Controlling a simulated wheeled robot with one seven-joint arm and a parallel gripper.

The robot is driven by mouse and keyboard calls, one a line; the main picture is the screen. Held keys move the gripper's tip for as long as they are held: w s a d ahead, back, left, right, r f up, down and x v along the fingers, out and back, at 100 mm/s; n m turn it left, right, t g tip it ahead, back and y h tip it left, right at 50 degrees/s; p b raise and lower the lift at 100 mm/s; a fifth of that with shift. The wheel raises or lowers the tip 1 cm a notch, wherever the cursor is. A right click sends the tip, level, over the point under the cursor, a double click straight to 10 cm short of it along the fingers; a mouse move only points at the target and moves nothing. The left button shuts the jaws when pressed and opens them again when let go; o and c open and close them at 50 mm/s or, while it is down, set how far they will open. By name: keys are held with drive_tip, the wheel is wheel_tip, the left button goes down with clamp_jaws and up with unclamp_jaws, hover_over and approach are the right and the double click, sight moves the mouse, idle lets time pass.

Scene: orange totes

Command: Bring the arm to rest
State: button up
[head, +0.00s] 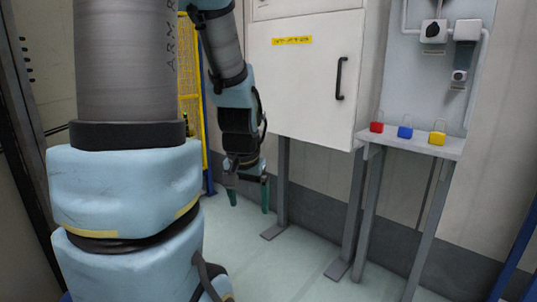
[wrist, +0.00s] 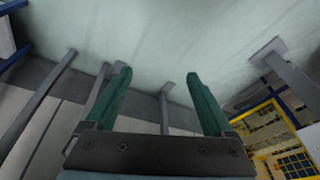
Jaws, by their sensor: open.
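My gripper (head: 249,193) hangs down from my blue and grey arm in the head view, left of the grey stand legs and above the pale floor. Its two green fingers are spread apart with nothing between them. In the wrist view my gripper (wrist: 158,88) is also open and empty, with only floor and wall behind the fingers. My arm's upper links fill the left part of the head view and hide what is behind them.
A white cabinet (head: 303,75) on legs stands behind my gripper. To its right a small shelf (head: 415,143) bears a red padlock (head: 376,127), a blue padlock (head: 405,132) and a yellow padlock (head: 437,138). A yellow mesh fence (head: 190,90) is at the back left. The floor (head: 275,270) in front is clear.

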drive_tip(key=s+a+f+n+g, duration=0.1)
drive_tip(key=s+a+f+n, duration=0.1)
drive_tip(key=s, duration=0.3)
wheel_tip(320, 180, up, 25)
drive_tip(key=p, duration=2.4)
drive_tip(key=shift+s+g+p, duration=0.2)
drive_tip(key=shift+g+p, duration=0.1)
drive_tip(key=shift+p, duration=0.05)
drive_tip(key=shift+f, duration=0.15)
